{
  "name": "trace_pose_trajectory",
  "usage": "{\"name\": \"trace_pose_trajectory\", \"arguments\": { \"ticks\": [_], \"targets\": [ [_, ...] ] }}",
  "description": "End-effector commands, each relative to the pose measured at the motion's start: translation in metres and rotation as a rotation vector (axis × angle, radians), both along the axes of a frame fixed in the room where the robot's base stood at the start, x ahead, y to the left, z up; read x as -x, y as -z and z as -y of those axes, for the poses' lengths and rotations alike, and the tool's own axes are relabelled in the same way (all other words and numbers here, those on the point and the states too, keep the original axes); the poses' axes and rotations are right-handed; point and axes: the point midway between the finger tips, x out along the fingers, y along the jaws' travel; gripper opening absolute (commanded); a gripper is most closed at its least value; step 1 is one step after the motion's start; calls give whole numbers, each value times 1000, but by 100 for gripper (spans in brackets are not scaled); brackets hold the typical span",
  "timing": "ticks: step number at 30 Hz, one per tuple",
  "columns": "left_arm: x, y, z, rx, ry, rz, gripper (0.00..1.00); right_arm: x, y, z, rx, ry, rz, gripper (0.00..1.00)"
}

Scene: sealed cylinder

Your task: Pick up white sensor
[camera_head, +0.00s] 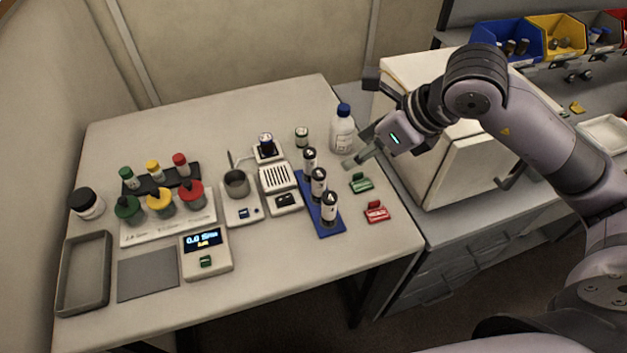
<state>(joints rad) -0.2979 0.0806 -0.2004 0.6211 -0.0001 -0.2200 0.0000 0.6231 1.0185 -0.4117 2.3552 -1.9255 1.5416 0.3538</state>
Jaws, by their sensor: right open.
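No object is clearly marked as the white sensor. A short white cylinder with a dark top (302,136) stands at the back of the table. A dark-topped cylinder (265,142) sits in a small white device left of it. A blue rack (328,229) holds white-and-black cylinders, the front one (330,208) marked with a letter. My right gripper (360,120) is open and empty, with its fingers spread near the white bottle at the table's back right, above the table. My left gripper is out of view.
A white bottle with a blue cap (343,132) stands close to the right gripper. Green (361,183) and red (376,212) clips lie on the right. Left are a scale (206,253), colored-cap jars and a grey tray (83,275).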

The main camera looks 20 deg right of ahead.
Motion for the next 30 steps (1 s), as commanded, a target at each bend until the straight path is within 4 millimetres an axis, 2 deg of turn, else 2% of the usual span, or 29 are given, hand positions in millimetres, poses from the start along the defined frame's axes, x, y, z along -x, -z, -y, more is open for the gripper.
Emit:
{"name": "trace_pose_trajectory", "arguments": {
  "ticks": [15,22,28,30],
  "targets": [
    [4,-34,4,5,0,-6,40,-44,84,-33,-1,0,-7,50],
    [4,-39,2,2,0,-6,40,-51,99,-38,-1,-1,-6,50],
    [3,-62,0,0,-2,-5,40,-63,117,-50,-2,-1,-9,50],
    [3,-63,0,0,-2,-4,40,-68,128,-53,-1,-1,-7,50]
  ]
}}
